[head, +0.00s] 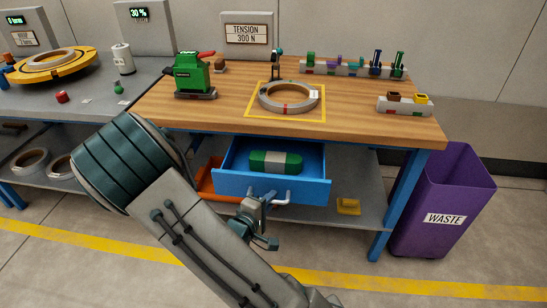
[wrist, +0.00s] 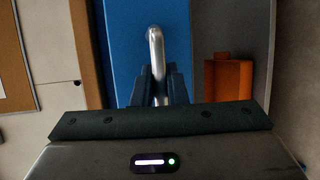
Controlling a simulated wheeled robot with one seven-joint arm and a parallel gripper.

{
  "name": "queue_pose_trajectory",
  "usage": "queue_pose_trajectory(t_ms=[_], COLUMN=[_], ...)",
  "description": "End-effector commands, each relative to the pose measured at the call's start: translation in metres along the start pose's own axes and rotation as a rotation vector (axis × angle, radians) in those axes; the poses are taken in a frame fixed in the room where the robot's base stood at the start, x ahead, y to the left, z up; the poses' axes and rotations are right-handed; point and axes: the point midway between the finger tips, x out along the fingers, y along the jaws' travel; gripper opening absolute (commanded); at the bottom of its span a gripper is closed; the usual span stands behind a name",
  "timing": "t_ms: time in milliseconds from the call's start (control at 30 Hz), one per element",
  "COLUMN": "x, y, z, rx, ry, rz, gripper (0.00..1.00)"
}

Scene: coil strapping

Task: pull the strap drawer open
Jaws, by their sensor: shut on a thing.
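The blue strap drawer (head: 232,187) under the wooden bench stands pulled out, and its inside shows. A green strap bundle with a pale band (head: 276,160) lies in it. The drawer's silver handle (head: 287,198) is on its front, partly hidden behind my gripper. In the wrist view the blue drawer front (wrist: 125,40) fills the upper middle, and the handle (wrist: 155,45) runs down between the dark fingers of my gripper (wrist: 158,84). The fingers are shut on the handle.
An orange bin (head: 207,177) and a yellow item (head: 348,206) are on the lower shelf (head: 365,180). A purple waste bin (head: 440,205) stands right of the bench. A strapped coil (head: 290,108) lies on the bench top. The floor in front looks clear.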

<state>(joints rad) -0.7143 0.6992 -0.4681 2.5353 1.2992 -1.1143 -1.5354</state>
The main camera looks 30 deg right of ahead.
Motion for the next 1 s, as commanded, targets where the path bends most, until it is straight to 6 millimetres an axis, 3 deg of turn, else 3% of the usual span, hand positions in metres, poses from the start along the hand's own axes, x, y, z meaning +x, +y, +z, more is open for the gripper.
queue_pose_trajectory(t_ms=[1000], x=[-0.050], y=[-0.009], z=[0.019], rx=[-0.003], ry=[0.008], rz=[-0.004], gripper=[0.00])
